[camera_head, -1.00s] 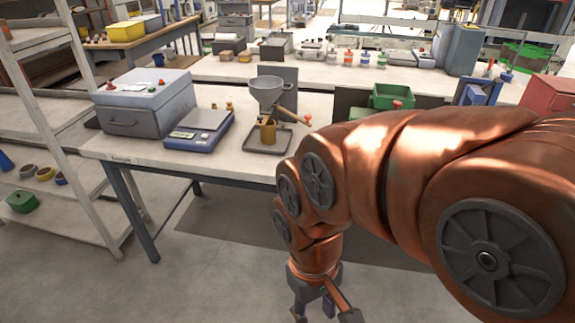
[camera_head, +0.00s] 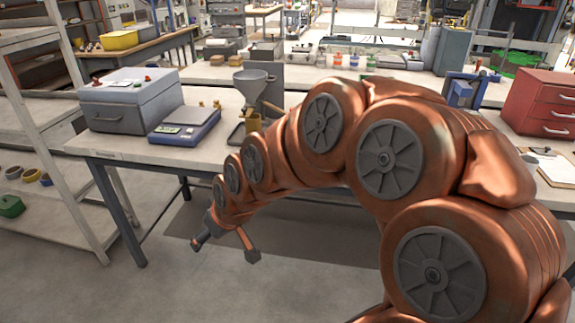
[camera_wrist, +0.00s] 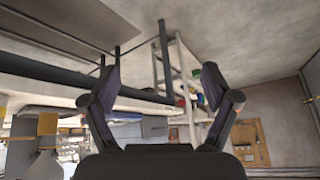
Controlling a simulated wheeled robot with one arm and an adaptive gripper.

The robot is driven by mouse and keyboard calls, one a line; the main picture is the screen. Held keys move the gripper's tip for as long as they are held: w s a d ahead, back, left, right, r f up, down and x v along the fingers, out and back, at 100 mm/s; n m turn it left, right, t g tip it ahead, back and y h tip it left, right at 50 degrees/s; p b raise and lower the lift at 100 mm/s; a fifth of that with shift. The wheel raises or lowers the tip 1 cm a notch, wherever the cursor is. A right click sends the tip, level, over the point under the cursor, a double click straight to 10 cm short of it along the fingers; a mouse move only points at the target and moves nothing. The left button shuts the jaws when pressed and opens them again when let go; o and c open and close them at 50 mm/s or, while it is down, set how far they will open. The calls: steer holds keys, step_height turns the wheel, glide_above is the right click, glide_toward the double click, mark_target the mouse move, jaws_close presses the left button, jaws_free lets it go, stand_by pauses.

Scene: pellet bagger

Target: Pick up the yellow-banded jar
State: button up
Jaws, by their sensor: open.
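Several small jars with coloured lids or bands (camera_head: 354,61) stand in a row on the far bench. They are too small for me to tell which one has a yellow band. My gripper (camera_head: 226,246) is open and empty, low in front of the near bench and well short of the jars. In the wrist view its two fingers (camera_wrist: 160,80) are spread with nothing between them. No jar can be made out clearly in the wrist view. My arm hides part of the near bench.
On the near bench stand a grey box (camera_head: 130,100), a blue scale (camera_head: 185,127) and a funnel (camera_head: 252,82) over a mustard-coloured cup (camera_head: 252,121). A red drawer cabinet (camera_head: 541,108) is at right. A white shelf rack (camera_head: 50,130) stands at left. Floor before the bench is clear.

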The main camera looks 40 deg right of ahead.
steer(key=w+d+f+m+t+h+b, duration=0.15)
steer(key=w+d+t+b, duration=0.25)
steer(key=w+d, duration=0.5)
steer(key=d+r+m+t+h+b, duration=0.25)
steer(key=d+h, duration=0.25)
steer(key=d, duration=0.7)
steer(key=d+r+m+t+h+b, duration=0.1)
steer(key=d+m+t+h+b, duration=0.2)
steer(key=d, duration=1)
steer(key=shift+g+h, duration=0.35)
steer(key=shift+h, duration=0.3)
steer(key=shift+p+x, duration=0.45)
steer(key=shift+x, duration=3)
steer(key=shift+f, duration=0.2)
steer(key=c, duration=1.5)
